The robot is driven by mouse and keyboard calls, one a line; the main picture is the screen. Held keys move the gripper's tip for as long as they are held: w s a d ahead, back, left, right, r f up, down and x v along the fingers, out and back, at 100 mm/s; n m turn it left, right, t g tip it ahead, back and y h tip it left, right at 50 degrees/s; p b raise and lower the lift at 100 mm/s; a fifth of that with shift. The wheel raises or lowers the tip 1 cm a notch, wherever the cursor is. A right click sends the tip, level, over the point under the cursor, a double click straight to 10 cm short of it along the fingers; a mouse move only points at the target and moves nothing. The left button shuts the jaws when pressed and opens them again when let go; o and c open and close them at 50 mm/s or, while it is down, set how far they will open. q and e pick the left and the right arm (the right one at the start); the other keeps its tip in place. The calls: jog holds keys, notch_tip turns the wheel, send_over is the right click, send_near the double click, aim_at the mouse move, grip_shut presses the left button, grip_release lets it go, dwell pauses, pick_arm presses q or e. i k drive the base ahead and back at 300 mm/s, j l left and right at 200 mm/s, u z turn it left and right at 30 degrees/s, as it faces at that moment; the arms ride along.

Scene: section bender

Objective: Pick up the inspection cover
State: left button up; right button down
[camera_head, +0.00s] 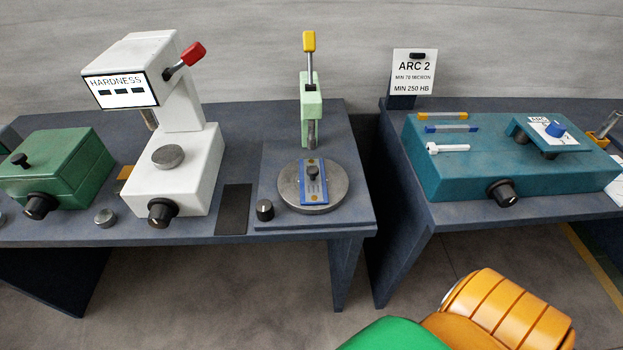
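A green box (70,160) at the far left also has a lid with a small black knob, so I cannot tell for sure which is meant. Neither of my grippers shows in the head view.
A white hardness tester (180,175) stands left of the press (311,108). A teal bench unit (470,170) with a raised bridge and dial sits on the right table. A gap separates the two tables.

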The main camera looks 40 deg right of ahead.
aim_at(313, 184)
jog(key=j+z, duration=0.2)
jog(key=z, duration=0.25)
jog(key=j+z, duration=0.2)
jog(key=z, duration=0.2)
